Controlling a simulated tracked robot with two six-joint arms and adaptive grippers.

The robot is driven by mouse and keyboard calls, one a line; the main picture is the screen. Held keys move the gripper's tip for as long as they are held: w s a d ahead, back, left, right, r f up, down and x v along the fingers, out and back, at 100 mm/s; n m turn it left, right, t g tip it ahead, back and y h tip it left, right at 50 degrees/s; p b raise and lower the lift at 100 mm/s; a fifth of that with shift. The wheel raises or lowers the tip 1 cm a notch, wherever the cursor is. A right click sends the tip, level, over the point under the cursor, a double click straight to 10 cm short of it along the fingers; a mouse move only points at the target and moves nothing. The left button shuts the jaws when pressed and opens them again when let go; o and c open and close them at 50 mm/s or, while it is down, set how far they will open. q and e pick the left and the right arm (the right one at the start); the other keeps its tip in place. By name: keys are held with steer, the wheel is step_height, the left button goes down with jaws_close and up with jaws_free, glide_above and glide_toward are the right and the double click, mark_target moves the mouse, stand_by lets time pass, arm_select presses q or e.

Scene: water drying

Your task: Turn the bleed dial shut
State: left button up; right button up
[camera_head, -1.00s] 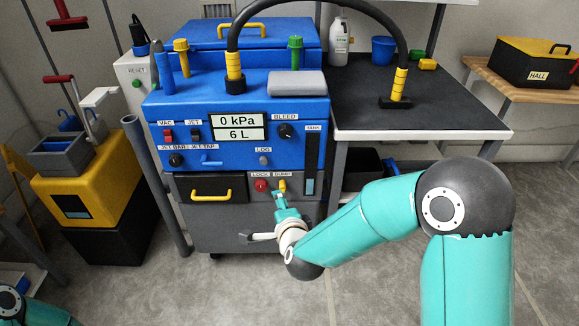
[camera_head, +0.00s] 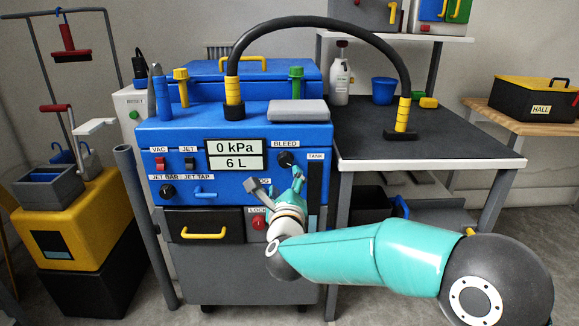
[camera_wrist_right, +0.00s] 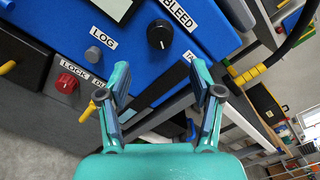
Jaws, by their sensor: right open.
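The bleed dial (camera_head: 285,158) is a round black knob with a white mark. It sits under the BLEED label, at the right of the blue panel's front. In the right wrist view the dial (camera_wrist_right: 160,34) shows whole, ahead of and roughly centred between my open fingers. My right gripper (camera_head: 276,180) is open and empty, just below the dial in the head view; in the wrist view its fingertips (camera_wrist_right: 160,72) appear apart from the dial. My left gripper is not in view.
The display (camera_head: 235,155) reads 0 kPa and 6 L. The LOG button (camera_wrist_right: 93,55) and red LOCK knob (camera_wrist_right: 66,83) lie left of the fingers in the wrist view. A dark-topped table (camera_head: 430,150) stands right of the blue machine, with a black hose (camera_head: 320,24) arching over to it.

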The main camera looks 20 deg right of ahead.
mark_target(286, 163)
steer(key=x, duration=0.9)
steer(key=shift+w, duration=0.1)
